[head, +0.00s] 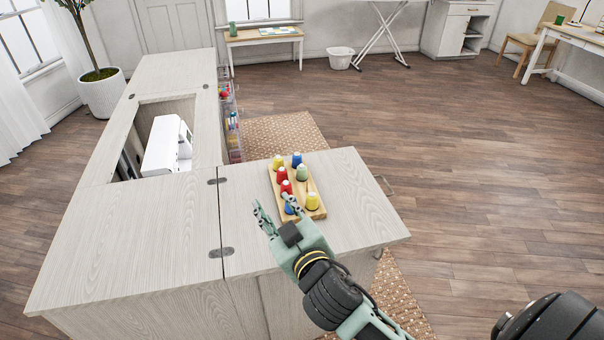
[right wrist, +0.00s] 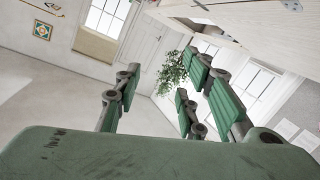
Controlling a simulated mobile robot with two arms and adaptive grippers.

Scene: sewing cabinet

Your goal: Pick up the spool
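Several spools stand in a wooden tray (head: 297,185) on the cabinet top. They include a yellow spool (head: 278,162) and a blue one (head: 297,159) at the back, two red ones (head: 281,174), a green one (head: 302,173) and a yellow one (head: 312,202) at the front right. A blue spool (head: 289,209) at the front left is partly hidden by my right gripper (head: 276,206). That gripper is open and looks empty, over the tray's front left side; its height above the top is unclear. In the right wrist view its fingers (right wrist: 160,105) are apart, with no spool between them. My left gripper is not in view.
The pale wooden cabinet (head: 175,215) has a recess holding a white sewing machine (head: 165,145). Coloured items fill a clear rack (head: 232,130) along its inner side. The cabinet top left of the tray is clear. A potted plant (head: 103,93) stands behind at the left.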

